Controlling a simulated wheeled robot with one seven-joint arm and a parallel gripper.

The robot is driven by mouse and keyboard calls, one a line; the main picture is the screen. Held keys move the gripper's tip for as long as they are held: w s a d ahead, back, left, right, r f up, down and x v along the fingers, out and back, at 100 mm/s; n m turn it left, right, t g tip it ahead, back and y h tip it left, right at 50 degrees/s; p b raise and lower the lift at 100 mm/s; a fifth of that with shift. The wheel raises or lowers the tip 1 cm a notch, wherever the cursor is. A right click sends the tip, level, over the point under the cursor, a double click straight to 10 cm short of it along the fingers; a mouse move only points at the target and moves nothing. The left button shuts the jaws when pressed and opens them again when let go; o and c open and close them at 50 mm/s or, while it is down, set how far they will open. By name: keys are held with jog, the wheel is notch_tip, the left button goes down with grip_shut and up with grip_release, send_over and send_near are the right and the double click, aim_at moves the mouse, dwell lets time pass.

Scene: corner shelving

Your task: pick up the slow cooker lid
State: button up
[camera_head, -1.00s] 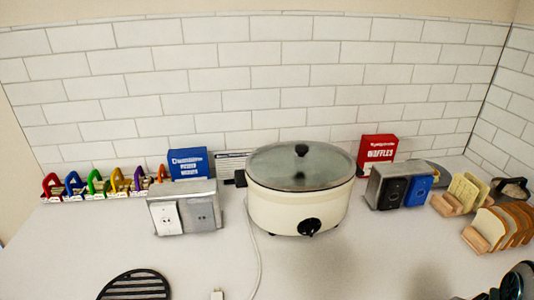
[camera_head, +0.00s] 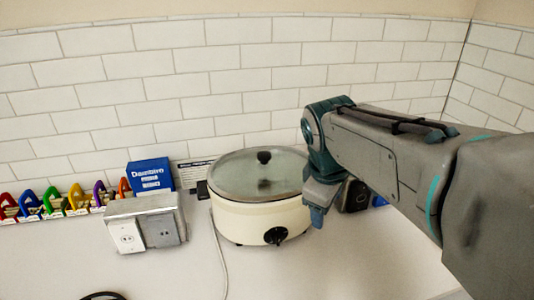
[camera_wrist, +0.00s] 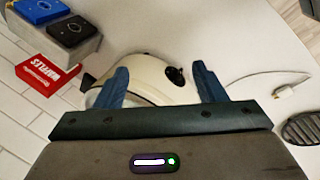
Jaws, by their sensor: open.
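The slow cooker (camera_head: 262,218) is a cream oval pot with a dark knob on its front, standing on the counter against the tiled wall. Its glass lid (camera_head: 236,176) rests on top, with a black knob (camera_head: 264,157) at its centre. My gripper (camera_head: 318,215) is at the right side of the cooker in the head view, pointing down. In the wrist view my gripper (camera_wrist: 160,84) is open, its two blue fingers apart with the cream cooker (camera_wrist: 150,72) showing beyond and between them. Nothing is held. The lid's knob cannot be made out in the wrist view.
A metal outlet box (camera_head: 145,225) and a blue box (camera_head: 150,176) stand left of the cooker. A row of coloured clips (camera_head: 65,200) is farther left.

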jog(key=w+a+r+n+p, duration=0.1)
jog(key=w+a+r+n, duration=0.55)
jog(key=w+n, duration=0.25)
jog(key=n+p, duration=0.2)
jog(key=n, duration=0.8)
send_near(264, 154)
jog(key=f, duration=0.3)
jog(key=shift+d+f+t+h, duration=0.15)
jog(key=shift+d+t+h, duration=0.15)
jog(key=shift+d+t, duration=0.1)
jog(key=shift+w+a+p+x, duration=0.15)
jog(key=shift+p+x, duration=0.25)
jog(key=shift+x, duration=0.95)
jog(key=shift+w+a+p+x, duration=0.15)
jog(key=shift+p+x, duration=0.2)
jog(key=shift+x, duration=1)
jog(key=shift+s, duration=0.1)
grip_shut()
